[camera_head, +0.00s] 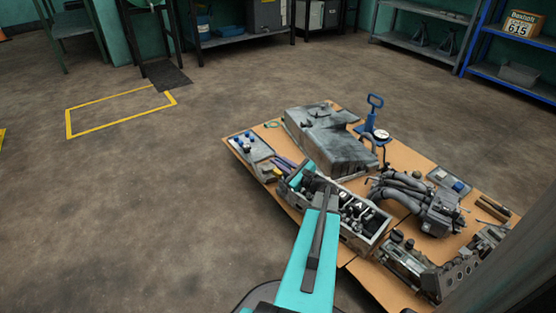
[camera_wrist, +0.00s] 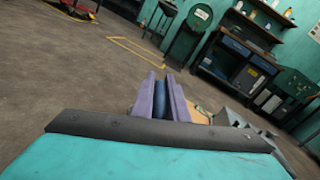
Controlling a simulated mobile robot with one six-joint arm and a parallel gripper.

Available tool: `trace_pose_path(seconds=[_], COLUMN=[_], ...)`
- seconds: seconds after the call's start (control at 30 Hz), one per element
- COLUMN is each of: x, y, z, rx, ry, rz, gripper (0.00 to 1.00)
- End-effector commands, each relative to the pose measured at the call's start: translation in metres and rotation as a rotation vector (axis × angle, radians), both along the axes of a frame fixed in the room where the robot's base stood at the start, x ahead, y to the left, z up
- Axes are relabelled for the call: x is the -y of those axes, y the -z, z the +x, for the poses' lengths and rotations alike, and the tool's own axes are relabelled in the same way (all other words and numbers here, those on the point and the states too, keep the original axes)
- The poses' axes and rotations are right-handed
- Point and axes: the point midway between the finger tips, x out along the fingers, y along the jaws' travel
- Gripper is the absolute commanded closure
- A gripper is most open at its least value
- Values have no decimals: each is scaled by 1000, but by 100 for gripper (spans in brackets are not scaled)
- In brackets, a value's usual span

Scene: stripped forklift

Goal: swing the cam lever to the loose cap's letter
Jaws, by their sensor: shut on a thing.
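My gripper (camera_head: 283,163) has purple fingers and reaches over the near left part of the cardboard, close to a grey plate with blue and white knobs (camera_head: 247,144). In the wrist view my gripper (camera_wrist: 161,86) is shut on a dark blue part (camera_wrist: 162,104), seen between the fingers. I cannot tell whether this part is the cam lever or something else. A grey engine block with an open top (camera_head: 372,236) lies partly under my turquoise arm, with dark parts inside. The loose cap and any letters are too small to make out.
Cardboard (camera_head: 408,150) on the floor bears a large grey cover (camera_head: 330,140), a blue-handled stand with a dial (camera_head: 375,115), a manifold with thick pipes (camera_head: 415,200) and a second metal block (camera_head: 420,270). Shelves line the back wall. The floor at left is clear.

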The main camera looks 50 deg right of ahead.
Motion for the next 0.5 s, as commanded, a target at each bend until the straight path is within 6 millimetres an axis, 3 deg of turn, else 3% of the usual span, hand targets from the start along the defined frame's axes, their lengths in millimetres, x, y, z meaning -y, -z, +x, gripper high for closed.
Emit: trace_pose_path(seconds=[0.27,0.3,0.4,0.5], x=[1,2,2,3], y=[0,0,0,0], z=[1,1,1,-1], rx=[-1,-1,-1,0], ry=[-3,-2,-1,1], rz=[-3,-3,-3,-2], gripper=[100,85,69,69])
